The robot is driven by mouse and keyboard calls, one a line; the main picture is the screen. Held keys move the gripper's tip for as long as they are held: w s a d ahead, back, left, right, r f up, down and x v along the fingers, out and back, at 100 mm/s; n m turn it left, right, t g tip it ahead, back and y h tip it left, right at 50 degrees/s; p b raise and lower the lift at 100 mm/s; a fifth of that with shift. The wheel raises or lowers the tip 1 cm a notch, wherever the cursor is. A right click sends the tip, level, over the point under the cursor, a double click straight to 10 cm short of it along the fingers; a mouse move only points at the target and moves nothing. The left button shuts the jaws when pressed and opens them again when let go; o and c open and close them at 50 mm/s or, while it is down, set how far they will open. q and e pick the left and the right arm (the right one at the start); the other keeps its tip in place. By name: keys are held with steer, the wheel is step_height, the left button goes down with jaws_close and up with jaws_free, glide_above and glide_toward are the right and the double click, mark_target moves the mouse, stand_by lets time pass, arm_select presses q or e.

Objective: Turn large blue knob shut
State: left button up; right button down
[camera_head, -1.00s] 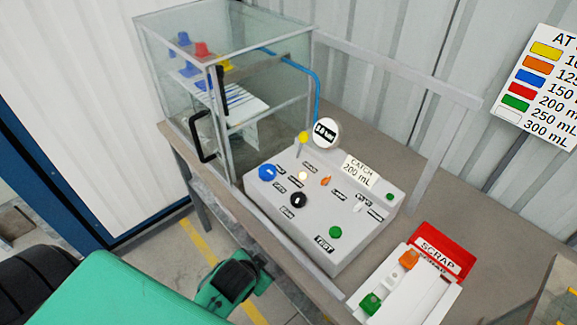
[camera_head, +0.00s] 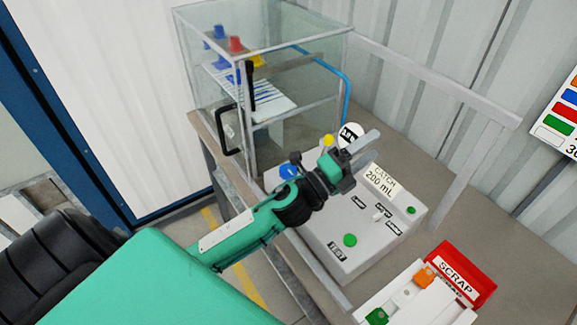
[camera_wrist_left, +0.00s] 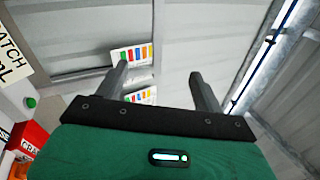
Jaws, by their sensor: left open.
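The large blue knob (camera_head: 288,171) is on the grey control box (camera_head: 335,265), at its upper left, partly hidden behind my left gripper. My left gripper (camera_head: 338,152) is over the box in the head view, just right of the knob. In the left wrist view its two fingers (camera_wrist_left: 158,72) are spread apart with nothing between them. Fingers and knob look apart, though depth is hard to judge. My arm covers the black knob and several labels. My right gripper is not in view.
A glass cabinet (camera_head: 215,95) with a black handle stands behind left. A yellow knob (camera_head: 328,140), a round gauge (camera_head: 350,133) and a catch sign (camera_head: 380,181) are close to the gripper. A green button (camera_head: 350,240) is in front. The red scrap bin (camera_head: 470,265) is at right.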

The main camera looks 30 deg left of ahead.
arm_select(q)
steer(key=d+r+m+g+h, duration=0.2)
steer(key=d+m+g+h, duration=0.4)
steer(key=m, duration=0.5)
steer(key=m+g+y, duration=1.4)
steer(key=m+y, duration=0.3)
steer(key=m, duration=0.2)
glide_above(288, 169)
step_height(288, 169, down, 9)
step_height(288, 169, down, 12)
steer(key=p, duration=0.4)
steer(key=shift+r+p, duration=0.1)
steer(key=shift+p, duration=0.2)
steer(key=shift+f, duration=0.8)
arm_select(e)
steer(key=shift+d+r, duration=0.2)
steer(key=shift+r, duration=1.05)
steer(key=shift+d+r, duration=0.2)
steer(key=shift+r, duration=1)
arm_select(q)
steer(key=shift+c, duration=0.4)
